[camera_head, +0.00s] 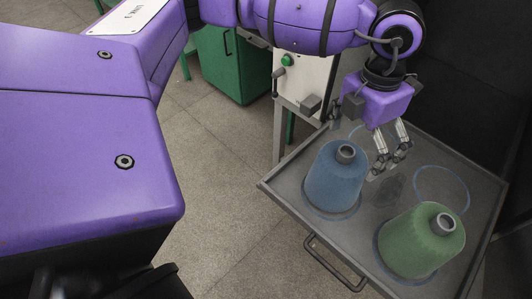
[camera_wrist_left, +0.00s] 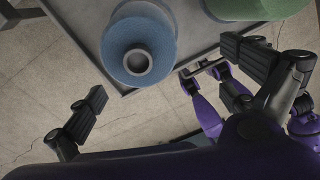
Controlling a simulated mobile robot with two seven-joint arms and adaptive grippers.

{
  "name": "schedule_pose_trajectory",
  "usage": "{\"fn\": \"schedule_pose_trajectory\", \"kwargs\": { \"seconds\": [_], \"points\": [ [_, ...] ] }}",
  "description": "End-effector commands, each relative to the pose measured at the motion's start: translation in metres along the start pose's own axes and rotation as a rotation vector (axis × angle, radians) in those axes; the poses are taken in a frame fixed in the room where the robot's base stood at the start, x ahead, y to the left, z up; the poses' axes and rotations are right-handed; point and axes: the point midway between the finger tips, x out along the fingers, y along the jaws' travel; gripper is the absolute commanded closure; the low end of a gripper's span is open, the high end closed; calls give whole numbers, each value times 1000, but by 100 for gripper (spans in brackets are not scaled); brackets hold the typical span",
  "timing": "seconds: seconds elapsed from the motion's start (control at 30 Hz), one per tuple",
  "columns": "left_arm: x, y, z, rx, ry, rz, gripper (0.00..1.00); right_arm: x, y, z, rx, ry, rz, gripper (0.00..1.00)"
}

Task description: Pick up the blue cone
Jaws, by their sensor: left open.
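The blue cone (camera_head: 334,180) stands upright on the left part of a grey tray table (camera_head: 285,188). Its grey tube top points up. My left gripper (camera_head: 385,168) hangs over the tray, just right of and behind the blue cone, with its fingers pointing down. It is open, empty and apart from the cone. In the left wrist view, the blue cone (camera_wrist_left: 117,40) shows from above, ahead of the spread fingers of the left gripper (camera_wrist_left: 163,80). My right gripper is not in view.
A green cone (camera_head: 412,245) stands at the tray's front right. Empty ring marks (camera_head: 442,170) lie on the tray. A handle (camera_head: 330,262) sticks out from the tray's front edge. A green cabinet (camera_head: 225,65) and a white panel (camera_head: 300,75) stand behind. Dark surfaces border the right.

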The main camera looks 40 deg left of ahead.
Motion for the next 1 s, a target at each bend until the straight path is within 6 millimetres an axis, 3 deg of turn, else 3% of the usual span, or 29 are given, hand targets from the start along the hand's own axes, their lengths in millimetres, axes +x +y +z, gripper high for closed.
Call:
{"fn": "schedule_pose_trajectory", "kwargs": {
  "seconds": [0.07,0.17,0.7,1.0],
  "points": [
    [-10,15,6,-15,-22,60,0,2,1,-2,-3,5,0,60],
    [-10,23,8,-23,-31,90,0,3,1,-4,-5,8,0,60],
    [59,29,10,-25,-26,88,0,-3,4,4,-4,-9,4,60],
    [64,29,10,-24,-27,87,0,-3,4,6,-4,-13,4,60]
  ]
}}
